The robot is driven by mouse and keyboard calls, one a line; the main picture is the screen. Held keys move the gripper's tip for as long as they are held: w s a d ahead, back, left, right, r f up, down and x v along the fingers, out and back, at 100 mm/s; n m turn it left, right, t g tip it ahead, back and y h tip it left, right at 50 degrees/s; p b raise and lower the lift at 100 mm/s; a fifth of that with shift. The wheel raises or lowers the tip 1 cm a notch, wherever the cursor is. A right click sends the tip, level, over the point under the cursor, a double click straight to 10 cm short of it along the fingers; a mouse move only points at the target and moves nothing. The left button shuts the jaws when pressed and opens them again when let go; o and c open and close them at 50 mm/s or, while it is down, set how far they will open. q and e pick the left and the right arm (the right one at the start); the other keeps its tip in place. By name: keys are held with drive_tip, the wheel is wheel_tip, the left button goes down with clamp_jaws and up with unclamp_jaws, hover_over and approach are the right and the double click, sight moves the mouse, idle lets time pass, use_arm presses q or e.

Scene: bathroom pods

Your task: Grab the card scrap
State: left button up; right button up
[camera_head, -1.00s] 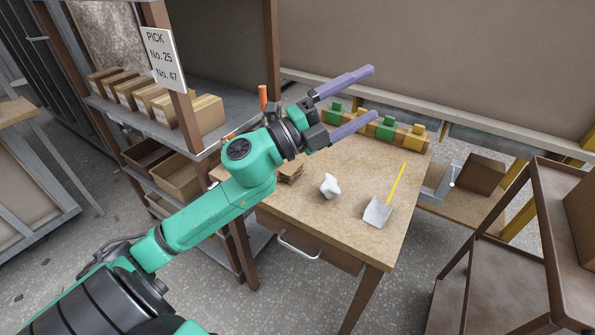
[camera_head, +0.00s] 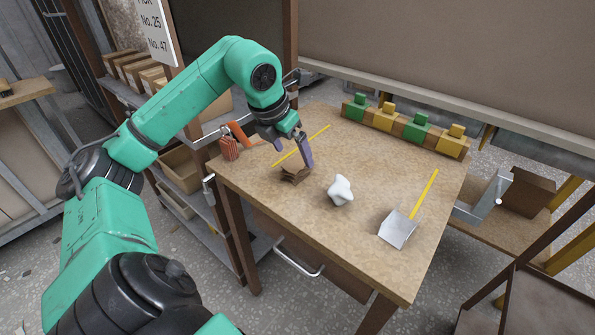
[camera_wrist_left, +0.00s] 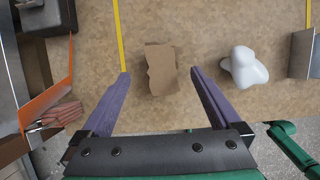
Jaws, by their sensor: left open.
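The card scrap (camera_head: 293,175) is a small brown, ragged piece lying on the wooden table near its left side. In the left wrist view the card scrap (camera_wrist_left: 161,69) lies ahead, between the lines of the two fingers. My left gripper (camera_head: 294,157) points down at the scrap from above, with its purple fingers spread. In the left wrist view the left gripper (camera_wrist_left: 160,74) is open and empty, with one fingertip to each side of the scrap. Part of the scrap's far side is hidden by a finger in the head view. My right gripper is not in view.
A white lumpy object (camera_head: 340,190) lies right of the scrap, then a grey metal dustpan-like piece (camera_head: 397,229). Yellow strips (camera_head: 424,195) mark the table (camera_head: 330,245). Green and yellow blocks (camera_head: 414,131) line the back edge.

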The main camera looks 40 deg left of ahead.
sight(298, 161)
use_arm(q)
drive_tip(key=x, duration=0.5)
drive_tip(key=shift+d, duration=0.1)
drive_tip(key=c, duration=1.4)
drive_tip(key=shift+c, duration=0.2)
drive_tip(key=shift+r, duration=0.15)
